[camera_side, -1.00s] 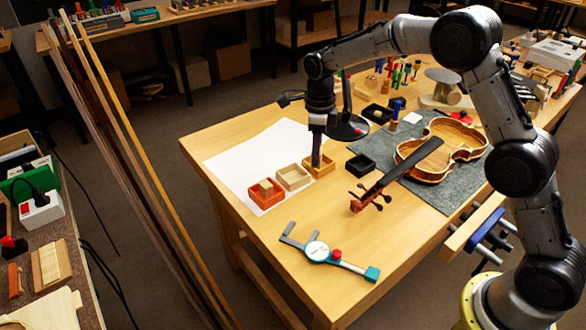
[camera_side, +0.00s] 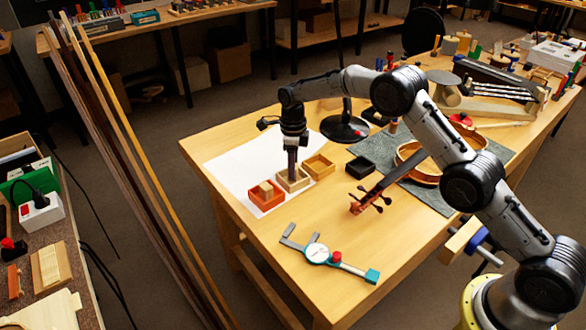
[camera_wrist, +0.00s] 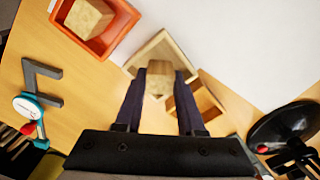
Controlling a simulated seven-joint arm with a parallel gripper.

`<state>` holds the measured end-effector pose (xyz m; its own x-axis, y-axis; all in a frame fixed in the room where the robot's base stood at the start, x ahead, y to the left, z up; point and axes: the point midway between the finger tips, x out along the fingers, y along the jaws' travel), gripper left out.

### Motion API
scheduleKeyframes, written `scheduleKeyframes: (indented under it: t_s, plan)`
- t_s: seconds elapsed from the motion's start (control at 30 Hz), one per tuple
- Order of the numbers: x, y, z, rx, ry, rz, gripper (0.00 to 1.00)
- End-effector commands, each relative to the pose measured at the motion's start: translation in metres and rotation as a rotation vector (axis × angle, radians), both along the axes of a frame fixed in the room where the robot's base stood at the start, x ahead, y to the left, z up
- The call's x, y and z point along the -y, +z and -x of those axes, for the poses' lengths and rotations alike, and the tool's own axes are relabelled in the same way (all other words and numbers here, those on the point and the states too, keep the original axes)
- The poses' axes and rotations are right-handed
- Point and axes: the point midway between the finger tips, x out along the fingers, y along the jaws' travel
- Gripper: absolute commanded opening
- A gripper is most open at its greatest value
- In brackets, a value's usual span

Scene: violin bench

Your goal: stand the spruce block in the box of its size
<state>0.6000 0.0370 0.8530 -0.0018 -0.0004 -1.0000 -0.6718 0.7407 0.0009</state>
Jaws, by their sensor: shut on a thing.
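My gripper (camera_wrist: 159,92) is shut on a pale wooden block, the spruce block (camera_wrist: 160,76), held between the two dark fingers. In the side view my gripper (camera_side: 292,176) points down over the pale wooden box (camera_side: 306,184), the middle of three open boxes. This box also shows in the wrist view (camera_wrist: 139,60), just beyond the block. I cannot tell whether the block's lower end is inside the rim. The orange-red box (camera_side: 264,207) on the left holds another wooden block (camera_side: 266,187). The ochre box (camera_side: 327,172) on the right looks empty.
A black box (camera_side: 361,168) stands right of the ochre box. A round black stand (camera_side: 344,128) is behind it. The violin's scroll (camera_side: 366,203) and a teal dial caliper (camera_side: 325,255) lie nearer. The white sheet (camera_side: 235,160) has free room at left.

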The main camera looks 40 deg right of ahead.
Motion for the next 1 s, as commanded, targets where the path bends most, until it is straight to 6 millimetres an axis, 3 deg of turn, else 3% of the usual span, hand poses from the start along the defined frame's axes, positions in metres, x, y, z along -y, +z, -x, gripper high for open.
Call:
scheduleKeyframes:
  t_s: [0.1,0.43,0.47,0.53,0.87,1.0]
  plan:
    - [0.000,-0.009,0.000,0.003,0.000,0.000,0.00]
    - [0.000,-0.012,0.000,0.001,0.000,0.000,0.00]
    - [0.000,-0.012,0.000,0.002,0.000,0.001,0.40]
    - [0.000,-0.012,0.000,0.003,0.000,0.000,0.51]
    - [0.000,-0.010,0.000,0.003,0.000,0.000,0.51]
    - [0.000,0.004,-0.001,0.004,0.000,0.000,0.51]
